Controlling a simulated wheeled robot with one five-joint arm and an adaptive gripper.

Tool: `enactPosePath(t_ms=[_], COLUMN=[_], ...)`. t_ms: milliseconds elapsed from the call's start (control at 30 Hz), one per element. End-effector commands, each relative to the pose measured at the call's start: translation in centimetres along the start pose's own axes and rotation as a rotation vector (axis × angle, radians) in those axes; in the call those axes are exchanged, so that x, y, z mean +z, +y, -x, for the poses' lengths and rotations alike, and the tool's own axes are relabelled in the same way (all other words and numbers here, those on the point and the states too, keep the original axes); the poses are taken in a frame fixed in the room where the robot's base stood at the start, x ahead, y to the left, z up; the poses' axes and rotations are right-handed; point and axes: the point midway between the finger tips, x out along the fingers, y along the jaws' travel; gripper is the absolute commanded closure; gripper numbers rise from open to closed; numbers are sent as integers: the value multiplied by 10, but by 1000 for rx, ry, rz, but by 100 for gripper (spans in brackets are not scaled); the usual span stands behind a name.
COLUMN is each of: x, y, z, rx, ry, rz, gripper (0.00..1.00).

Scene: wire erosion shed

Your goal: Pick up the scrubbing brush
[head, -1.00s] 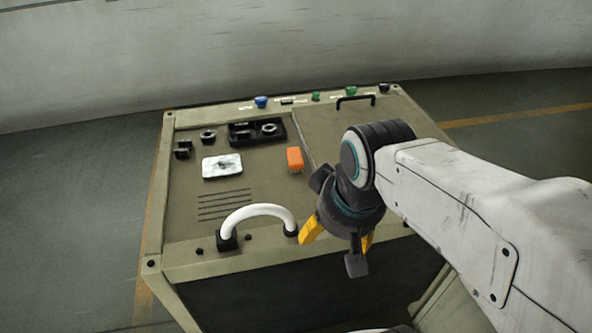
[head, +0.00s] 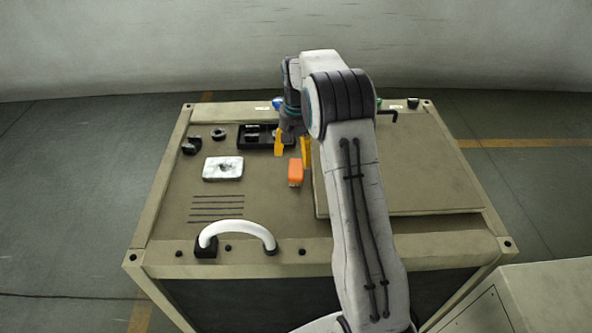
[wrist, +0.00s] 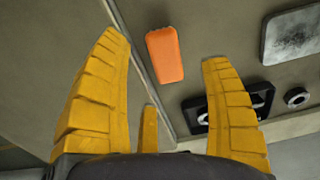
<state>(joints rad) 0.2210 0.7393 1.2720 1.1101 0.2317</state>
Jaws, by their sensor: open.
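The scrubbing brush is a small orange block (head: 295,171) with pale bristles at its near end, lying on the bench top left of the raised panel. It also shows in the wrist view (wrist: 165,55), beyond and between my fingertips. My gripper (head: 293,148) has yellow fingers spread apart and hangs over the bench, just behind the brush in the head view. In the wrist view my gripper (wrist: 165,50) is open, with nothing between its fingers. The arm hides part of the bench's back edge.
A black tray (head: 244,141) with parts sits left of my gripper. A white-grey block (head: 223,168), several dark rods (head: 217,207) and a white curved handle (head: 238,230) lie left and in front. The raised panel (head: 430,180) with a black handle borders the brush's right side.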

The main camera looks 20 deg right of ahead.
Motion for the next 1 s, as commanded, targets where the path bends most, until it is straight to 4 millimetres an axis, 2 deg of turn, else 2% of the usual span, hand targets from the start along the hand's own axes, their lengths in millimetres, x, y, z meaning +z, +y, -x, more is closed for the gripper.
enactPosePath(t_ms=[200, 567, 833, 1000], x=[-14, -16, -21, -21], y=[4, 5, 7, 7], z=[-22, -50, -82, -94], rx=[5, 6, 6, 5], ry=[-18, -23, -23, -20], rz=[-27, -32, -31, -31], gripper=[28, 28, 28, 28])
